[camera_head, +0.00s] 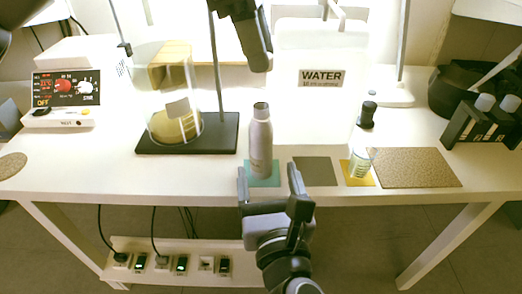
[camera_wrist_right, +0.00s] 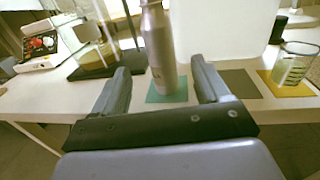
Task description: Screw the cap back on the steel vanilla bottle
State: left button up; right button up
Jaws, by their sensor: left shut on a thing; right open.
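The steel vanilla bottle (camera_head: 261,145) stands upright on a green mat (camera_head: 270,181) near the table's front edge. Its narrow neck points up, and no cap stands out on it. In the right wrist view the bottle (camera_wrist_right: 159,48) shows between and beyond my fingers, its top cut off. My right gripper (camera_head: 268,178) is open in front of the bottle, pointing at its lower part; its fingers also show in the wrist view (camera_wrist_right: 160,78). My left gripper (camera_head: 259,60) is above and behind the bottle, apart from it, shut on the cap, which its fingers hide.
A black stand (camera_head: 188,146) with a glass vessel (camera_head: 174,120) is left of the bottle. A dark mat (camera_head: 316,171), a small glass beaker (camera_head: 360,162) on a yellow mat, and a cork mat (camera_head: 415,168) lie to the right. A dark bottle (camera_head: 367,115) stands behind the beaker.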

jog(key=w, duration=0.3)
jog(key=w+a, duration=0.1)
jog(key=w, duration=0.6)
jog(key=shift+w+a, duration=0.15)
grip_shut()
pick_arm(q)
send_over(268, 110)
jog(key=a, duration=0.2)
jog(key=shift+w+d+f, duration=0.1)
jog(key=shift+w+f, duration=0.15)
jog(key=shift+f, duration=1.05)
jog(key=shift+w+d+f, duration=0.1)
jog(key=shift+w+f, duration=0.1)
jog(key=shift+f, duration=1.05)
